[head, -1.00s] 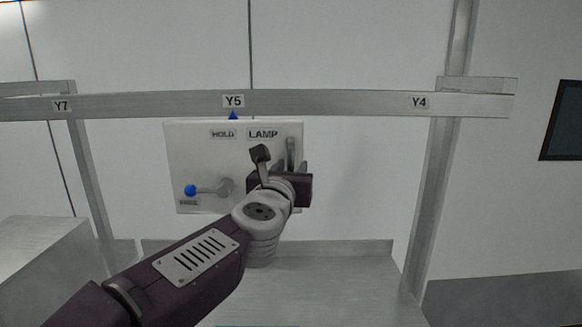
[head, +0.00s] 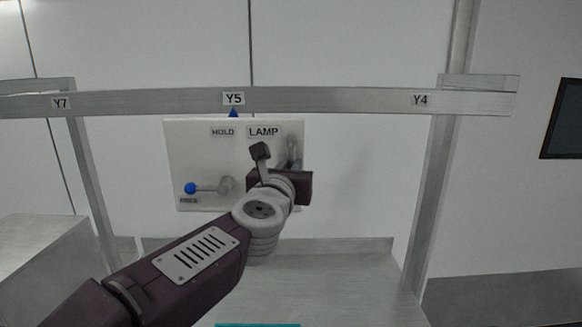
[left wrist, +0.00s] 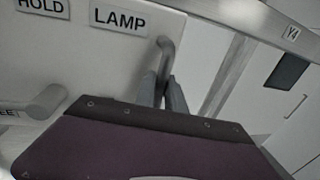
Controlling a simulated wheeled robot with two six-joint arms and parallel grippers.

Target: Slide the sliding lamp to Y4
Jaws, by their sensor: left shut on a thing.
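The sliding lamp is a pale panel (head: 205,150) marked LAMP and HOLD, hanging below the rail (head: 330,102). Its blue pointer (head: 233,113) is at the Y5 label (head: 234,98). The Y4 label (head: 420,100) is farther right on the rail. A lever with a blue knob (head: 190,188) is at the panel's lower left. My left gripper (left wrist: 166,92) is at the panel's right side, shut on the grey handle (left wrist: 166,55) beneath the LAMP label. In the head view my wrist hides most of the fingers. My right gripper is not in view.
The Y7 label (head: 61,103) is at the rail's left. An upright post (head: 432,190) stands below Y4. A metal table (head: 330,285) lies below the panel, with a grey box-like surface (head: 45,250) at left. The rail between Y5 and Y4 looks clear.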

